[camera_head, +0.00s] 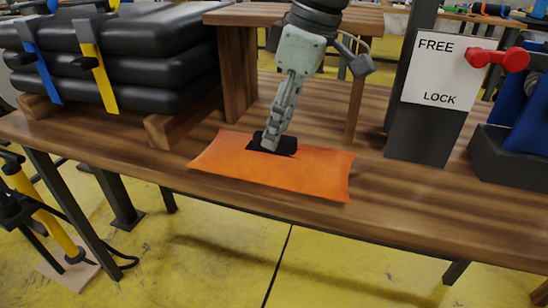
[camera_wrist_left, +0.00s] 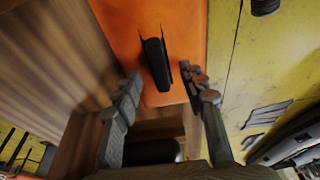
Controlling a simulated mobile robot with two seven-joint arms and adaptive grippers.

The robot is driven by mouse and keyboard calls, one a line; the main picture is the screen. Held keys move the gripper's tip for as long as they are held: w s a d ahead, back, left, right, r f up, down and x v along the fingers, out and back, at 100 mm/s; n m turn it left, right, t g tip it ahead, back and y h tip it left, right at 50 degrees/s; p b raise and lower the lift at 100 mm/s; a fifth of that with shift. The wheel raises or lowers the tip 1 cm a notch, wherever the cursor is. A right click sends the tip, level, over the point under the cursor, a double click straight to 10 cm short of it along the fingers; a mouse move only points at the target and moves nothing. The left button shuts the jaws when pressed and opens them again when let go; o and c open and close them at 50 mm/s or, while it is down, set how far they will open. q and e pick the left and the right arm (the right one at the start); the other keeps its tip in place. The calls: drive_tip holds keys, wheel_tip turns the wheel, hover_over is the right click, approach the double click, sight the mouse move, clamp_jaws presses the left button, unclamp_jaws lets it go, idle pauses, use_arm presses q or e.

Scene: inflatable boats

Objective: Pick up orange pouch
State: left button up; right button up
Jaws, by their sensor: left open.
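The orange pouch (camera_head: 315,172) lies flat on the wooden table near its front edge in the head view. A black patch with a raised handle sits on its top. My left gripper (camera_head: 268,143) comes down from above, right over the black handle. In the left wrist view, the pouch (camera_wrist_left: 186,45) shows at the top centre with the upright black handle (camera_wrist_left: 156,62) on it. The left gripper (camera_wrist_left: 165,82) is open, with one finger on each side of the handle's near end. I cannot tell whether the fingers touch the pouch. My right gripper is not seen.
A wooden shelf (camera_head: 235,75) stands behind the pouch. Stacked black rolls (camera_head: 150,60) with blue and yellow straps lie at left. A FREE/LOCK sign (camera_head: 437,70) with a red lever (camera_head: 497,58) stands at right. The table (camera_head: 420,205) is bare right of the pouch.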

use_arm(q)
drive_tip(key=shift+a+f, duration=0.15)
drive_tip(key=shift+f, duration=0.4)
drive_tip(key=shift+w, duration=0.1)
clamp_jaws()
